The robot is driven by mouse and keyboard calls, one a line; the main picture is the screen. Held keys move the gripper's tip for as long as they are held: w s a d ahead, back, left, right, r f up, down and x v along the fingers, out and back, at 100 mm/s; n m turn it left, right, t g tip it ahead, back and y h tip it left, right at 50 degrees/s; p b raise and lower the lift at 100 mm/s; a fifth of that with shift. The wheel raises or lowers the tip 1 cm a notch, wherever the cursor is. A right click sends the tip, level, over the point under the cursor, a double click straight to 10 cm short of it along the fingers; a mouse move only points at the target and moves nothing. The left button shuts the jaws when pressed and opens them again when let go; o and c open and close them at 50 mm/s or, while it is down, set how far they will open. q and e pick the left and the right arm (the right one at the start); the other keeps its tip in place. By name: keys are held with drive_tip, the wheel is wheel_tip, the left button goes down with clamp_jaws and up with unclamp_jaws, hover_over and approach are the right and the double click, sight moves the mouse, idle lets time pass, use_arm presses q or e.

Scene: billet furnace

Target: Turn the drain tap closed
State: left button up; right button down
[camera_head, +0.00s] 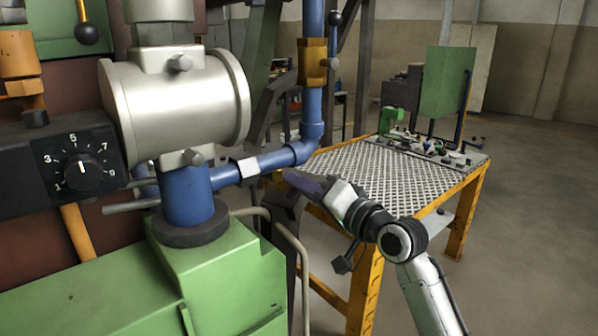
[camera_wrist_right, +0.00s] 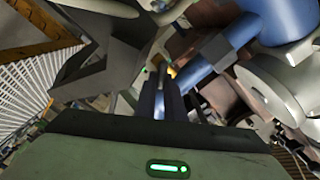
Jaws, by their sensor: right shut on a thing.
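My right gripper (camera_head: 290,178) reaches in from the lower right in the head view, beside the low blue pipe (camera_head: 278,160). In the right wrist view my right gripper (camera_wrist_right: 167,92) has its two fingers close together, shut on a small part of the drain tap. Only a little brass-coloured piece of the drain tap (camera_wrist_right: 172,72) shows just beyond the fingertips; the fingers hide most of it, and its handle angle cannot be made out. My left gripper is not in view.
A large grey cylinder (camera_head: 180,105) and a numbered dial (camera_head: 82,172) stand at left above a green housing (camera_head: 215,275). A brass valve (camera_head: 312,62) sits on the upright blue pipe. A yellow-framed mesh table (camera_head: 385,175) stands behind my arm; floor at right is clear.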

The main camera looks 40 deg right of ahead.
drive_tip(key=m, duration=0.3)
drive_tip(key=shift+d+f+m, duration=0.1)
drive_tip(key=shift+f+m, duration=0.35)
drive_tip(key=shift+m, duration=0.75)
drive_tip(key=shift+f+m, duration=0.15)
drive_tip(key=shift+m, duration=0.75)
drive_tip(key=c, duration=1.8)
unclamp_jaws()
drive_tip(key=shift+c, duration=0.2)
drive_tip(key=s+b, duration=0.1)
drive_tip(key=s, duration=0.9)
drive_tip(key=shift+s+d, duration=0.15)
drive_tip(key=shift+d, duration=0.3)
